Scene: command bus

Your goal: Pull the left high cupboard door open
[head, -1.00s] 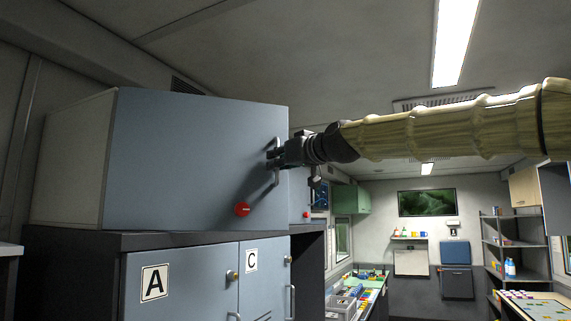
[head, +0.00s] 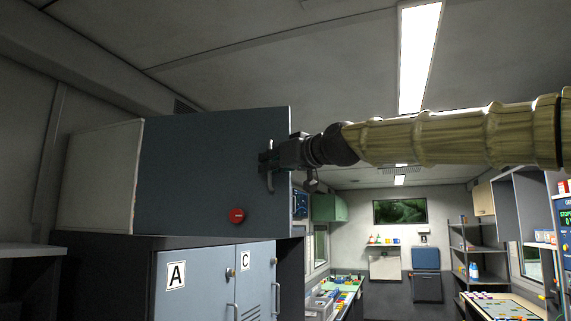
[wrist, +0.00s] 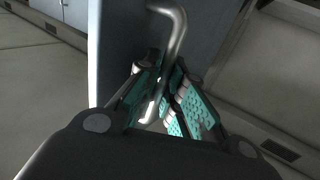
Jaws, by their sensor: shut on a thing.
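The left high cupboard door (head: 200,165) is a flat blue-grey panel at the left of the head view. It has a red round knob (head: 236,215) low on its face and a grey bar handle (head: 269,181) near its right edge. My gripper (head: 270,160) is shut on this handle. In the wrist view the bent metal handle (wrist: 177,32) runs down between my teal-padded fingers (wrist: 170,95). The door panel (wrist: 125,45) shows behind it, with a pale edge at its left. How far the door stands open is hard to tell; the cupboard's inside is hidden.
Lower lockers marked A (head: 176,275) and C (head: 245,260) stand below. The aisle between looks free.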

